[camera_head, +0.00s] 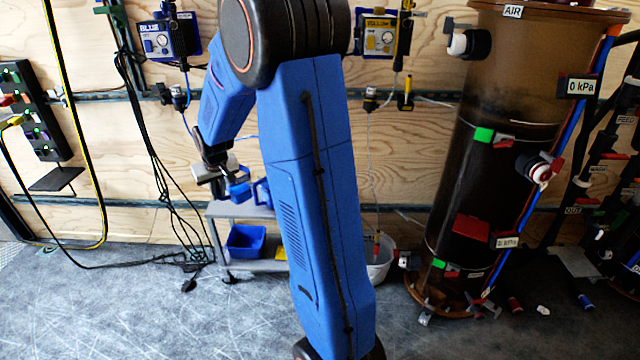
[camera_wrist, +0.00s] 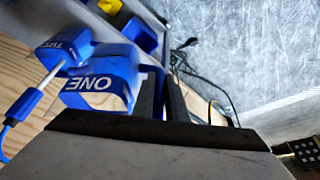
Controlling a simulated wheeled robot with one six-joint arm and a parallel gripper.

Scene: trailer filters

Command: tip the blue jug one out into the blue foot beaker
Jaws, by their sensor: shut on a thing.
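The blue jug one (camera_wrist: 98,88) shows its white "ONE" label upside down in the wrist view, right beside my dark fingers. In the head view this jug (camera_head: 238,192) hangs at my gripper (camera_head: 217,172), above the left end of a grey shelf. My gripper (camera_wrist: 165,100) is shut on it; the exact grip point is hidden. I cannot tell how far it is tilted. A blue open container (camera_head: 246,241), apparently the blue foot beaker, stands on the lower shelf, below the jug. It also shows in the wrist view (camera_wrist: 138,34).
A second blue jug (camera_head: 262,191) is on the upper shelf (camera_head: 240,210), partly behind my arm. In the wrist view this labelled jug (camera_wrist: 66,48) has a blue-corded probe in it. A yellow container (camera_head: 281,254) sits beside the blue one. Cables (camera_head: 150,140) hang left.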

